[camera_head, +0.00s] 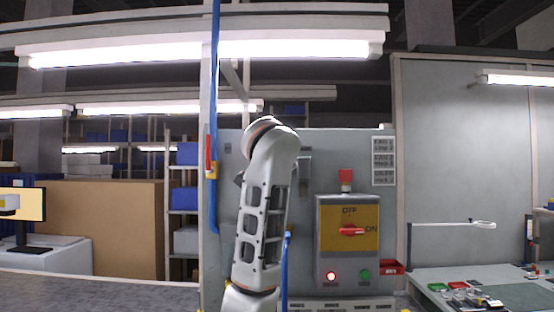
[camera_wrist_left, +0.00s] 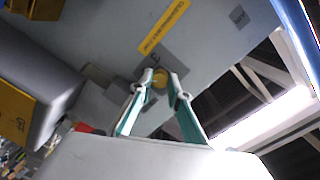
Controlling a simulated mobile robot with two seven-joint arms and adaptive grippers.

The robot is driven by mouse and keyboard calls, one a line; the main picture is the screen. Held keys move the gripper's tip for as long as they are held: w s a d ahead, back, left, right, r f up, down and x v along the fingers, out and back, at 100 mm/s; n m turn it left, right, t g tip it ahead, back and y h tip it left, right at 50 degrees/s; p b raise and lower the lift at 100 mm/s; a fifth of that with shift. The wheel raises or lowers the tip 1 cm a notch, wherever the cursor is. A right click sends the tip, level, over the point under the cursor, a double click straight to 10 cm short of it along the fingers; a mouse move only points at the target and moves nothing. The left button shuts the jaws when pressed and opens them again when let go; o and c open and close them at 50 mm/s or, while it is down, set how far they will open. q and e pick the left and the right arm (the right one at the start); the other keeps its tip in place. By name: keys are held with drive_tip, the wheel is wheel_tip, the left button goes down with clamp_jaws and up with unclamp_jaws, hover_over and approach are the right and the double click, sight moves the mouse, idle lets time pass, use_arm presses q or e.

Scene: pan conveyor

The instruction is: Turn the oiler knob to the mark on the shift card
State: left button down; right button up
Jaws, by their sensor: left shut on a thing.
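In the left wrist view my left gripper (camera_wrist_left: 159,80) has its two teal-sided fingers shut on a small round yellow-brown knob (camera_wrist_left: 160,76) on a grey panel. The knob's pointer and scale are too small or hidden to read. A yellow label strip (camera_wrist_left: 163,27) with dark lettering lies beyond it. In the head view my left arm stands raised before the grey panel and hides the knob and gripper. A pale sheet with several printed blocks (camera_head: 383,160) hangs at the panel's upper right; I cannot tell whether it is the shift card. My right gripper is not in view.
A grey control box with a yellow face (camera_head: 328,215), red switch and lit red lamp stands right of my arm. A blue hose (camera_head: 213,100) runs down a post on the left. A workbench (camera_head: 440,277) stands at the right.

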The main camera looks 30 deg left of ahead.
use_arm(q)
drive_tip(key=c, duration=1.9)
unclamp_jaws()
drive_tip(key=v, duration=1.2)
